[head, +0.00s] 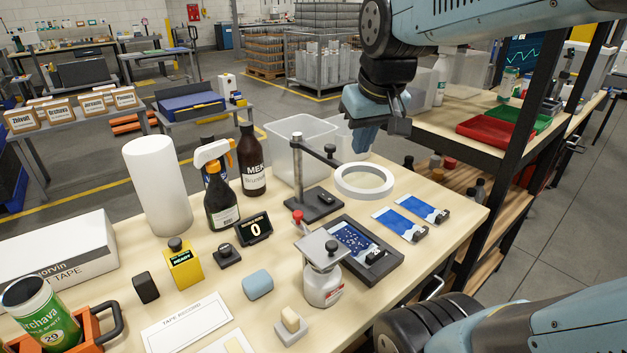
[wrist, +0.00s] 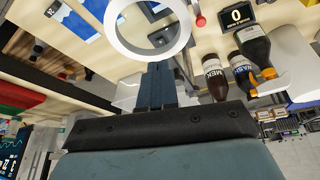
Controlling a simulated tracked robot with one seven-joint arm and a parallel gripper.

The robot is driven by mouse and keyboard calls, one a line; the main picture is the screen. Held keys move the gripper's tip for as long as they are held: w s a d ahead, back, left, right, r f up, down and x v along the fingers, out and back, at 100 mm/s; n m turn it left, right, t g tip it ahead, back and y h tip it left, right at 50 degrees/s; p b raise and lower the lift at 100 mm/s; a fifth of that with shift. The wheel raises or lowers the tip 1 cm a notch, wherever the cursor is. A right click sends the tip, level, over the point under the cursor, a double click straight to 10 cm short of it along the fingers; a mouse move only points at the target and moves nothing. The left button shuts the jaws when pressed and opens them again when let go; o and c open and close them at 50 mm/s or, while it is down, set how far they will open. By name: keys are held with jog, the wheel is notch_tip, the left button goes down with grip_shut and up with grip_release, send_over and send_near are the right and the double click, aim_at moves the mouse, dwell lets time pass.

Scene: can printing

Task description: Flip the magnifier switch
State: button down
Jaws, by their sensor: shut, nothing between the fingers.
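The magnifier is a white ring (head: 364,181) on an arm from a post (head: 298,165) with a dark base (head: 314,206). A small black raised part (head: 326,196) sits on that base; I cannot tell for sure that it is the switch. My gripper (head: 362,152) points down, shut and empty, above and behind the ring in the head view. In the wrist view the blue fingers (wrist: 155,70) are together, with their tips near the edge of the white ring (wrist: 150,35). The magnifier base is not clearly seen in the wrist view.
A clear bin (head: 297,145) stands behind the post. A brown MEK bottle (head: 252,160) and an orange-topped spray bottle (head: 220,190) stand to its left. A dark tray (head: 385,275) and blue cards (head: 402,222) lie in front. A dark rack post (head: 500,130) stands at right.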

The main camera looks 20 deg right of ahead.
jog(key=w+f+n+g, duration=0.2)
jog(key=w, duration=1)
jog(key=n+g, duration=0.2)
jog(key=g, duration=0.1)
send_over(323, 193)
notch_tip(323, 193, down, 7)
jog(key=shift+s+r, duration=0.1)
jog(key=shift+r, duration=0.05)
notch_tip(323, 193, down, 14)
jog(key=shift+a, duration=0.1)
